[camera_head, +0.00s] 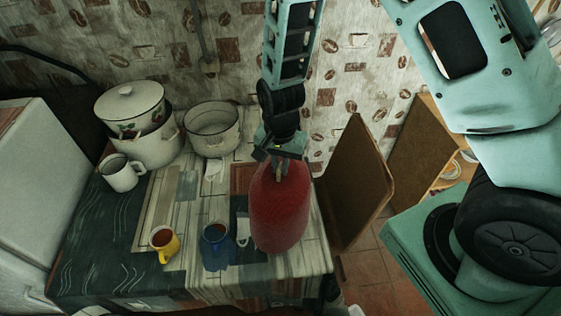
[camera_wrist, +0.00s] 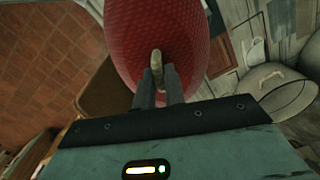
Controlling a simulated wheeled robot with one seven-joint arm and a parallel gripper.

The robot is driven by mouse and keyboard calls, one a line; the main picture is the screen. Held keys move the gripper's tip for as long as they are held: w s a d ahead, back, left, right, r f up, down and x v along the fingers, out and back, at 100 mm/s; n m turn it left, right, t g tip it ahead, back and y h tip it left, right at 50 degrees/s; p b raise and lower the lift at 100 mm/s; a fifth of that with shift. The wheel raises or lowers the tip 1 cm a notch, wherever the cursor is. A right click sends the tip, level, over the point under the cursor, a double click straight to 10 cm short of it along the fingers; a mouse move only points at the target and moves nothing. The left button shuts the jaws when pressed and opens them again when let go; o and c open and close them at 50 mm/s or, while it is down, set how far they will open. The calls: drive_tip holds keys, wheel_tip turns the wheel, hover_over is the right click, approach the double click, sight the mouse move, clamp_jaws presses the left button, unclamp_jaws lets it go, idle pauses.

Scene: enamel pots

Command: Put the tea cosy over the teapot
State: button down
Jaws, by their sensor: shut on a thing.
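The red tea cosy (camera_head: 281,212) is upright near the right front edge of the table. My gripper (camera_head: 281,163) is above it, shut on the pale loop at its top. In the wrist view my gripper (camera_wrist: 157,75) has the loop (camera_wrist: 156,58) between its fingers, and the red cosy (camera_wrist: 125,30) fills the top middle. I see no teapot in either view. If one is under the cosy it is hidden, and I cannot tell whether the cosy's lower rim touches the table.
A blue mug (camera_head: 217,247) stands close left of the cosy, with a yellow mug (camera_head: 164,243) further left. A white mug (camera_head: 122,173), a lidded pot (camera_head: 131,108) and an open pot (camera_head: 212,131) stand behind. A chair (camera_head: 354,185) is right of the table.

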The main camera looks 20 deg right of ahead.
sight(281, 177)
drive_tip(key=shift+f+b, duration=1.6)
drive_tip(key=shift+f, duration=0.9)
drive_tip(key=c, duration=0.9)
unclamp_jaws()
drive_tip(key=shift+r+p, duration=3.15)
drive_tip(key=shift+r, duration=0.4)
drive_tip(key=shift+a, duration=0.1)
